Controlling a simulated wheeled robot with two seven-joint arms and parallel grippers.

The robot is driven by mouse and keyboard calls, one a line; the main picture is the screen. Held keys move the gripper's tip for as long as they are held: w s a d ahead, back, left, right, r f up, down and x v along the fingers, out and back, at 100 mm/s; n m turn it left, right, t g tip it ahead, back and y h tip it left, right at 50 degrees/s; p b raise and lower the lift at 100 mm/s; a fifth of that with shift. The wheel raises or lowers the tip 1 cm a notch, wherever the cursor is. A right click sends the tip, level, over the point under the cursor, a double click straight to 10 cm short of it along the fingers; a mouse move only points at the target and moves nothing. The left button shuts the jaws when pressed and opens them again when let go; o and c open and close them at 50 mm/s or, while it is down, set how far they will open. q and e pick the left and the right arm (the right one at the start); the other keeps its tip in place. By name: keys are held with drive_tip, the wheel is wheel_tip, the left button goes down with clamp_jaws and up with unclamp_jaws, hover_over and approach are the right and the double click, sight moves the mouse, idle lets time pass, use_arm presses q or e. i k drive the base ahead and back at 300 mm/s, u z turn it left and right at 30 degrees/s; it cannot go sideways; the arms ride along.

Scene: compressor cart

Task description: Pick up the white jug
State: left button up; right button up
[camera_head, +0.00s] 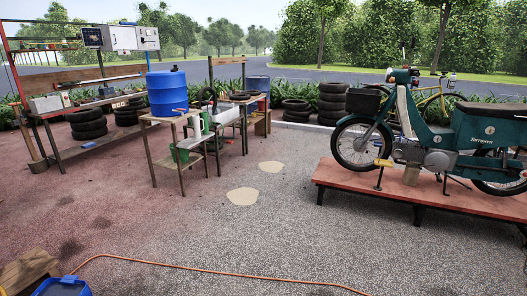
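I cannot clearly make out a white jug from here. Neither of my grippers is in view.
A teal moped (437,158) stands on a low red platform (330,174) at right. A workbench (70,150) is at left. An orange hose (215,271) crosses the near ground. A blue container (62,288) is at bottom left. The middle ground is clear.

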sight(196, 119)
drive_tip(key=u, duration=0.1)
drive_tip(key=i, duration=2.45)
drive_tip(key=u, duration=0.3)
drive_tip(key=i, duration=3.9)
drive_tip(key=u, duration=0.15)
